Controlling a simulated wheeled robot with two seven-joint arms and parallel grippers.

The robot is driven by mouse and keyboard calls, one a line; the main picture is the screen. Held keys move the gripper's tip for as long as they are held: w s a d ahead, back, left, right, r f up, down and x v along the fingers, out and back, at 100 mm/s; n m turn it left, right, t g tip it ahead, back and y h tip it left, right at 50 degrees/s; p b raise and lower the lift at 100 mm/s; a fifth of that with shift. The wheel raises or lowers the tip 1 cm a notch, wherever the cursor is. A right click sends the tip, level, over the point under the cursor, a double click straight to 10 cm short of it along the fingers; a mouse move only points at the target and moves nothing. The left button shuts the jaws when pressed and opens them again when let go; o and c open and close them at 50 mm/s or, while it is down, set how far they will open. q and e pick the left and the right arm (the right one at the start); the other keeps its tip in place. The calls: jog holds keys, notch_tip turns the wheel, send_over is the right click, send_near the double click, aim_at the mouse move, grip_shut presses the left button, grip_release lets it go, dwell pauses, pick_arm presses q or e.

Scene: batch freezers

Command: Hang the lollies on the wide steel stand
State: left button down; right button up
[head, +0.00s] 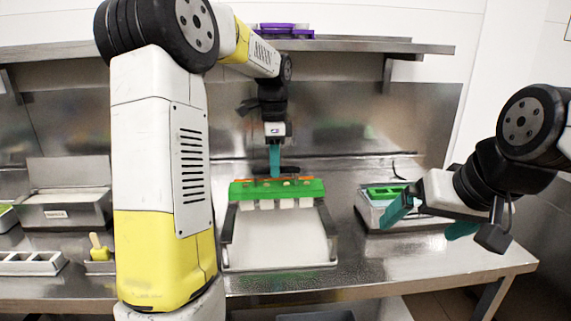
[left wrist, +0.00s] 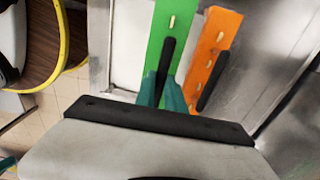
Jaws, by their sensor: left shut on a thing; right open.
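A green lolly holder (head: 310,189) lies across the far part of the wide steel stand (head: 228,240), with several pale lollies (head: 268,204) hanging below its front edge. My left gripper (head: 275,172) is above it, pointing down. In the left wrist view its teal fingers (left wrist: 163,92) are shut on the black handle of the green holder (left wrist: 178,12). An orange holder (left wrist: 212,45) with its own black handle lies just behind the green one, also on the stand. Whether the green holder rests fully on the rails cannot be told. My right gripper (head: 430,218) is open and empty, right of the stand.
A steel freezer bath (head: 368,215) with a green piece inside stands at the right, behind my right gripper. At the left are a lidded steel box (head: 65,213), a mould tray (head: 30,263) and a yellow item (head: 98,250). A shelf (head: 400,46) runs above.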

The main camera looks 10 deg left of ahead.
aim_at(275, 185)
pick_arm(q)
jog(key=shift+f, duration=2.05)
dwell(1.3)
jog(key=c, duration=1.3)
grip_release()
jog(key=shift+c, duration=0.2)
notch_tip(275, 185, up, 7)
jog(key=shift+f, duration=0.1)
jog(key=shift+r, duration=0.55)
